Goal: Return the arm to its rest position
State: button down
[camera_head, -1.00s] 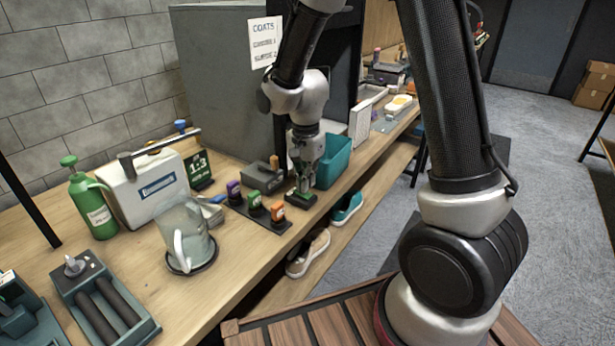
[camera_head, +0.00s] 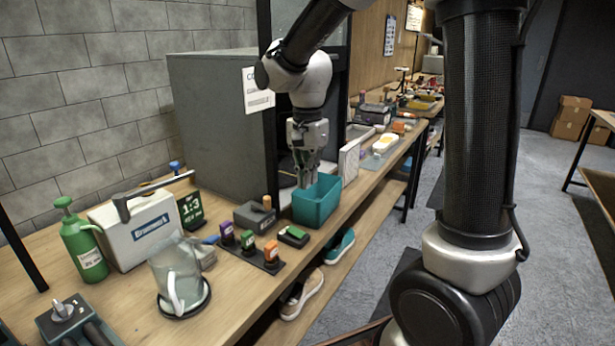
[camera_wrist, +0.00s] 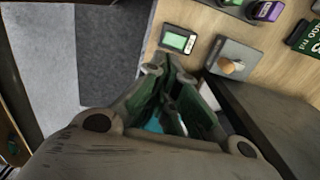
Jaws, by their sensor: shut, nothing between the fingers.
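My gripper (camera_head: 305,178) hangs from my arm, pointing down, at the back edge of the teal bin (camera_head: 318,208) on the bench. In the head view the bin's wall may hide its fingertips, and I cannot tell how far they reach in. In the wrist view my gripper (camera_wrist: 172,112) shows its dark green fingers close together, with nothing seen between them. A bit of teal shows behind the fingers there. A small dark device with a green screen (camera_head: 293,236) lies on the bench in front of the bin; it also shows in the wrist view (camera_wrist: 178,40).
A large grey cabinet (camera_head: 215,120) stands behind my gripper. Shoes (camera_head: 303,296) sit on the lower shelf.

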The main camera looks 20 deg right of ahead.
dwell(0.4)
jog(key=s+d+r+n+t, duration=0.2)
jog(key=s+d+r+n, duration=0.2)
jog(key=s, duration=0.6)
jog(key=s+d+r+n+t, duration=0.2)
jog(key=s+d+r+n, duration=0.2)
jog(key=s, duration=0.6)
jog(key=d+n, duration=0.2)
jog(key=d, duration=0.1)
jog(key=shift+d+n, duration=0.15)
jog(key=shift+n, duration=0.25)
